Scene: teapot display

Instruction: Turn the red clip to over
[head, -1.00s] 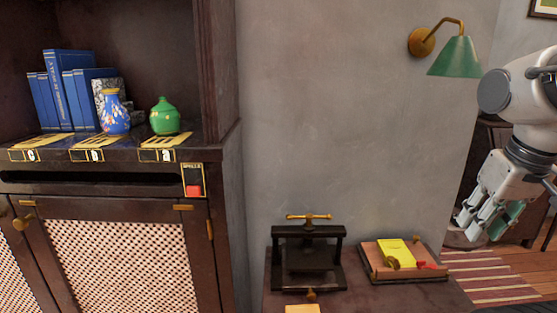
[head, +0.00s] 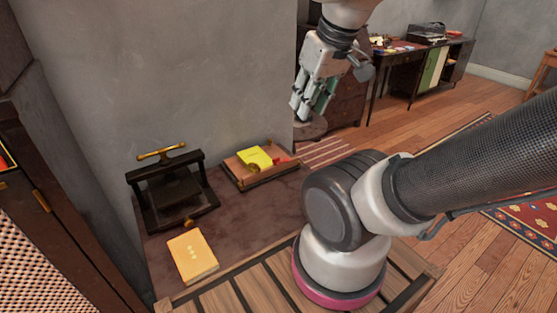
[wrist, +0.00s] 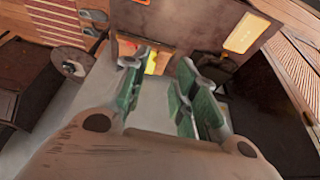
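A small red piece, which looks like the red clip (head: 281,161), lies at the right of a yellow pad (head: 255,157) on a wooden tray (head: 262,180). Its exact shape and which way it faces are too small to tell. The yellow pad and a bit of red show past the fingertips there.
A black press (head: 172,192) with a brass handle stands left of the tray. A yellow-orange book (head: 192,256) lies in front of it. A dark cabinet (head: 60,235) is at far left. A long sideboard (head: 430,62) stands at the back right, with open wooden floor before it.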

